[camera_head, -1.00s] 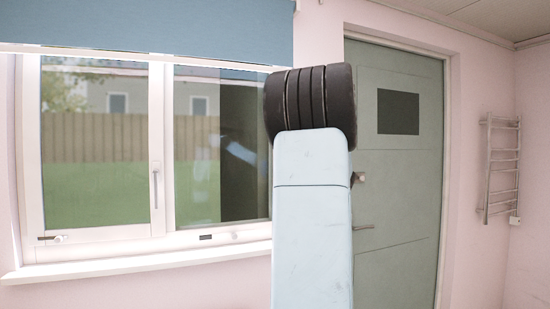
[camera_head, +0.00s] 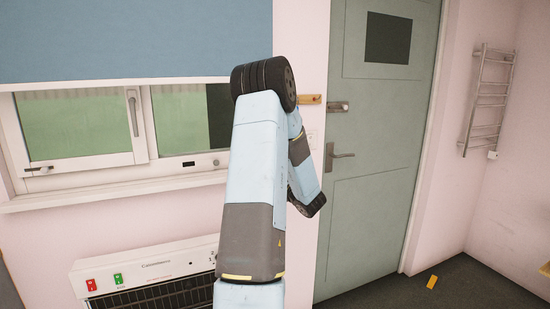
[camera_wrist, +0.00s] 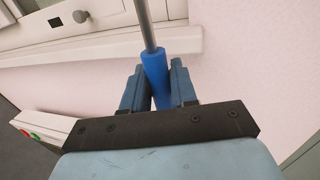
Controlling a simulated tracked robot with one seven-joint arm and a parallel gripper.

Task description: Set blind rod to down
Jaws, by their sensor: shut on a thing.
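The blue blind (camera_head: 120,40) hangs over the upper part of the window in the head view. Its straight bottom edge is well above the sill. The blind rod (camera_wrist: 146,24) shows in the wrist view as a thin grey rod with a blue handle. My gripper (camera_wrist: 156,82) is shut on that blue handle, one finger on each side. The rod runs up out of the wrist view past the window sill. In the head view my arm hides the gripper and rod.
The window sill (camera_head: 115,196) runs below the window. A white heater (camera_head: 150,267) with red and green switches stands under it. A grey-green door (camera_head: 372,200) is right of my arm, with a towel rail (camera_head: 488,100) beyond. A small yellow object (camera_head: 432,282) lies on the floor.

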